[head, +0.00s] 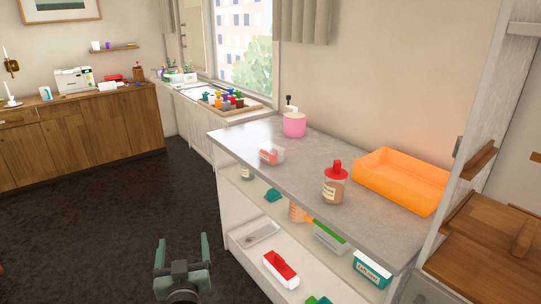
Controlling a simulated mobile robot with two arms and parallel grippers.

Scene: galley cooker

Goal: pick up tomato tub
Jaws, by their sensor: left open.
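A small clear tub with red contents (271,154), which looks like the tomato tub, sits on the grey counter top (310,165) near its front left edge. Its label is too small to read. My left gripper (182,243) is open and empty, low at the bottom of the head view over the dark floor. It is well apart from the tub, in front of the shelf unit and to the left of it. My right gripper is not in view.
A jar with a red lid (335,187), a pink pot (294,125) and an orange tray (400,179) stand on the same counter. Shelves below hold a red and white box (281,268) and several containers. The dark floor (110,220) on the left is clear.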

